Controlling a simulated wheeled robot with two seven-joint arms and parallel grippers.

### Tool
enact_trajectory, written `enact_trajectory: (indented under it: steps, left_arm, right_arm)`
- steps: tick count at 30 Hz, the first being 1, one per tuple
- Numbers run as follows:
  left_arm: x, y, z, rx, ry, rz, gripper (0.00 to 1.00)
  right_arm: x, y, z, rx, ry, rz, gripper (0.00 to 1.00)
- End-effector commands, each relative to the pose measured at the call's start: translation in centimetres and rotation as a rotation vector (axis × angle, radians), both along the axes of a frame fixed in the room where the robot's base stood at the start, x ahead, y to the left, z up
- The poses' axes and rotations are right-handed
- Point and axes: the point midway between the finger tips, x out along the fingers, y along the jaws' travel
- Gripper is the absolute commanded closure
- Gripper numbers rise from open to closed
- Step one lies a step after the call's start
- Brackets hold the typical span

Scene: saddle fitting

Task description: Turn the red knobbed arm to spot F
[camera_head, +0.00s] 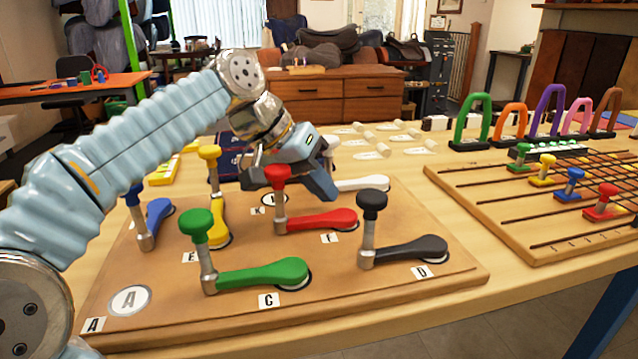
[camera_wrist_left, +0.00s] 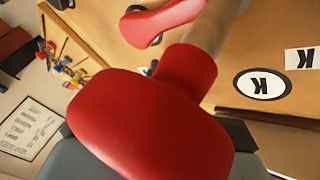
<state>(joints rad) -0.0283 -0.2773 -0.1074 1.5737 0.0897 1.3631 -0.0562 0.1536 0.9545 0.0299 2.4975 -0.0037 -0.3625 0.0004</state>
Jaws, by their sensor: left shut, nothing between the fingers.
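The red knobbed arm (camera_head: 322,220) lies on the brown board with its wide end to the right, over a pale disc beside the square label F (camera_head: 329,237). Its red knob (camera_head: 276,175) stands on a metal post at the left end. My left gripper (camera_head: 328,190) is shut and empty, just behind and right of the knob in the head view. In the left wrist view the red knob (camera_wrist_left: 150,125) fills the middle, close to the camera, and hides the fingertips. I cannot tell whether they touch it. My right gripper is out of view.
Green (camera_head: 265,275), black (camera_head: 405,252), yellow (camera_head: 219,222) and blue (camera_head: 158,212) knobbed arms share the board, with a white one (camera_head: 362,184) behind. Uncovered round spots are A (camera_head: 129,300) and K (camera_wrist_left: 263,84). A slotted board (camera_head: 540,200) stands right.

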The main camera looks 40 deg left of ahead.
Motion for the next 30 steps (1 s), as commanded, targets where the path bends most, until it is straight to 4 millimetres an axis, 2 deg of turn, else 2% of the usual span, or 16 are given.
enact_trajectory:
  steps: [21,26,30]
  left_arm:
    - [-0.2,-0.2,0.3,0.0,-0.003,0.0,1.0]
    - [-1.1,0.6,2.1,0.0,-0.005,0.003,1.0]
    - [-2.7,1.9,4.9,0.001,-0.007,0.004,1.0]
  right_arm:
    - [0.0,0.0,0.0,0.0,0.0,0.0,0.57]
    - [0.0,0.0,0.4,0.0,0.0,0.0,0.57]
    - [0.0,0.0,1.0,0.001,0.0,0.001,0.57]
